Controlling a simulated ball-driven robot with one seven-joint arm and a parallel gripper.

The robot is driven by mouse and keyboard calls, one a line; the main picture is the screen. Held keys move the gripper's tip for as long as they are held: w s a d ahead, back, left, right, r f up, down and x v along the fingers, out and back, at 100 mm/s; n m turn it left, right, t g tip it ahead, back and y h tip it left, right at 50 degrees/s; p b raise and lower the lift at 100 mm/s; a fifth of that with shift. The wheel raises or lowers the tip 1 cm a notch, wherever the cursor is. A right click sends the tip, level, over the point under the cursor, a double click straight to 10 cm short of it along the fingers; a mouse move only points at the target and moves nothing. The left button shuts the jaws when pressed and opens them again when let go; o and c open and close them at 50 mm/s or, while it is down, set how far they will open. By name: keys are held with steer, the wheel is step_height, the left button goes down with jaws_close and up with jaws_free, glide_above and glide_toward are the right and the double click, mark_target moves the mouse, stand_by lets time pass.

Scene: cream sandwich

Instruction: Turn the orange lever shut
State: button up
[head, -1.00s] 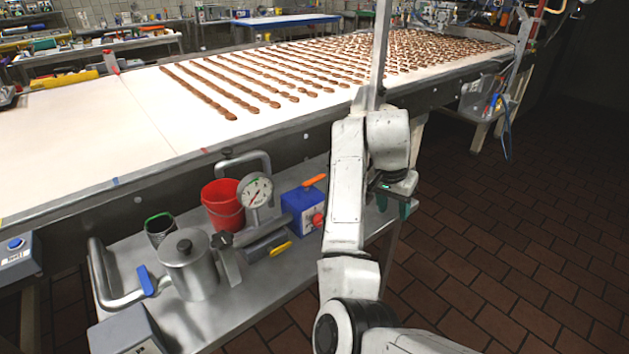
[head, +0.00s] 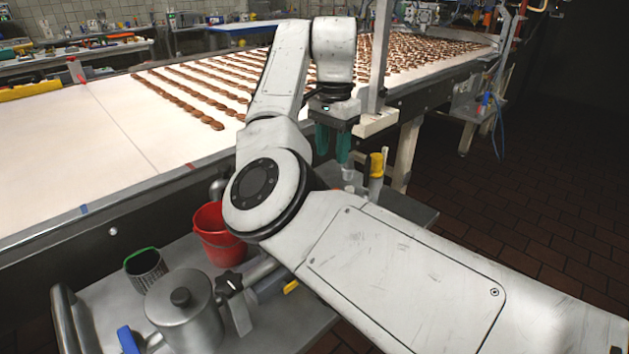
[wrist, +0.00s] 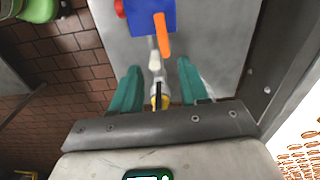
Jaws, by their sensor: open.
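The orange lever (wrist: 161,36) shows in the wrist view on top of a blue box (wrist: 150,14). It points down the picture toward my gripper. My gripper (wrist: 159,68) has two teal fingers, open and apart, with the lever beyond the fingertips and not between them. In the head view my gripper (head: 333,148) hangs pointing down over the right end of the metal shelf. My arm hides the lever and the blue box there.
A yellow-topped piece (head: 377,165) stands close to the right of my gripper. A red bucket (head: 218,236), a lidded metal pot (head: 183,310) and a green-rimmed cup (head: 146,268) stand on the shelf (head: 95,285). The conveyor (head: 100,150) runs behind. Brick floor lies right.

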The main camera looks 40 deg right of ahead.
steer(key=f, duration=1)
steer(key=shift+w+f, duration=0.25)
steer(key=shift+f, duration=0.05)
jaws_close()
